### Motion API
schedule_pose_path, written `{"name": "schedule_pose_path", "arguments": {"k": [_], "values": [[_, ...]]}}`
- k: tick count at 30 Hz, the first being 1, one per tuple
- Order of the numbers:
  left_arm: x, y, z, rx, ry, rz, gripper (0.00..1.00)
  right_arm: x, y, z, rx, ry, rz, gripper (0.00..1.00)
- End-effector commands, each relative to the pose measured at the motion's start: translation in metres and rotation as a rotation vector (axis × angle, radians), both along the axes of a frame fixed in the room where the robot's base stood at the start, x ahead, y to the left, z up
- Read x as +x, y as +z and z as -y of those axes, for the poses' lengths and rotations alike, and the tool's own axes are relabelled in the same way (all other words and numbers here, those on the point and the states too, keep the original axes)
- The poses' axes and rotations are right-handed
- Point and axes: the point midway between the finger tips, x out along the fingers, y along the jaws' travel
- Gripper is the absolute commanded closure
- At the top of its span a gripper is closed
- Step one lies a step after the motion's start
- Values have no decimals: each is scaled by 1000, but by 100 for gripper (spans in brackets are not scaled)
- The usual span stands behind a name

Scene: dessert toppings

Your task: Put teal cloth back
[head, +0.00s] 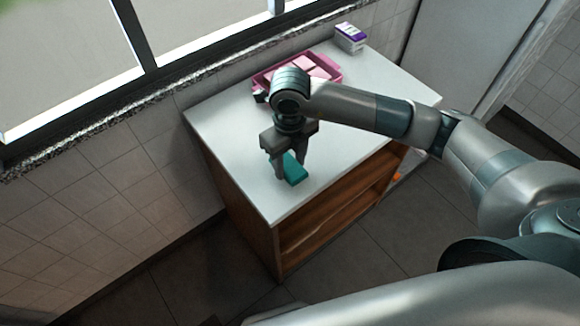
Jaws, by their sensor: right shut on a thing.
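The teal cloth (294,170) is a small folded block at the front part of the white counter top. My right gripper (290,170) points down over the counter and is shut on the teal cloth. One finger covers part of the cloth. I cannot tell whether the cloth touches the counter or is held just above it. My left gripper is not in view.
A pink tray (335,77) with pink items stands at the back of the white-topped cabinet (225,115), partly behind my right arm. A white and purple box (350,37) stands in the back corner. The counter's left side is clear.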

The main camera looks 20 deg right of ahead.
Motion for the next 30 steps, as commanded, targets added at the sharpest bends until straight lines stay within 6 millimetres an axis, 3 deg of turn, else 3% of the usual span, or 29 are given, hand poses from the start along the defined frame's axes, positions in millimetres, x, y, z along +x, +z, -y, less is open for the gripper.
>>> {"name": "schedule_pose_path", "arguments": {"k": [8, 20, 21, 23, 30], "values": [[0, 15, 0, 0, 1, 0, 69, -1, -27, 1, -2, 1, -2, 78], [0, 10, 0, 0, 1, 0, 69, -1, -32, 0, -1, 2, -1, 78], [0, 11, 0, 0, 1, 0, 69, -1, -32, 0, -1, 2, -1, 52], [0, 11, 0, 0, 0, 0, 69, -1, -31, 0, -1, 2, -1, 38], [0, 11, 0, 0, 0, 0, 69, -1, -31, 0, -1, 2, -1, 38]]}}
